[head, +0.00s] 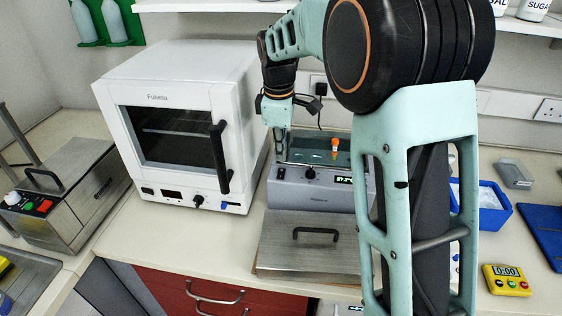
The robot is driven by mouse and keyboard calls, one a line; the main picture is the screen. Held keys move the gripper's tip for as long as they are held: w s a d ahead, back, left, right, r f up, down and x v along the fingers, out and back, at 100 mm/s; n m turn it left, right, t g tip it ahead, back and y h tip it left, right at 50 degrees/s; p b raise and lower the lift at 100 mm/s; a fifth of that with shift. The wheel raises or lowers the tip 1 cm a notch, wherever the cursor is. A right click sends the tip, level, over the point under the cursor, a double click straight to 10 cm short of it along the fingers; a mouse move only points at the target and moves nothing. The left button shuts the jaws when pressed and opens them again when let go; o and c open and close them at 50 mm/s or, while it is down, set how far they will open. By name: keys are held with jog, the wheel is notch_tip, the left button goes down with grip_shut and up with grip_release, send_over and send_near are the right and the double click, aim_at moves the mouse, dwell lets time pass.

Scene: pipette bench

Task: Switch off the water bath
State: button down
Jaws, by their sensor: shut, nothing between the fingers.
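The water bath (318,195) is a grey box with an open basin, standing on the bench right of the white oven. Its front panel has a black knob (310,174) and a lit green display (344,180), partly covered by my arm. An orange-topped item (335,145) stands in the basin. My gripper (281,158) is shut and empty, pointing down at the left end of the bath's front. Its fingertips are small here, and I cannot tell whether they touch the panel. A small dark part shows just below them.
A metal lid (310,236) with a black handle lies before the bath. The white oven (180,120) stands close on the left. A blue ice tub (490,208) and yellow timer (507,281) are at the right. A shelf (205,5) runs above.

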aim_at(281, 171)
jog(key=f, duration=0.4)
jog(key=shift+w+f, duration=0.1)
jog(key=shift+w, duration=0.15)
jog(key=shift+f, duration=0.1)
jog(key=shift+w+d+f, duration=0.1)
jog(key=shift+w+f, duration=0.05)
jog(key=shift+f, duration=0.1)
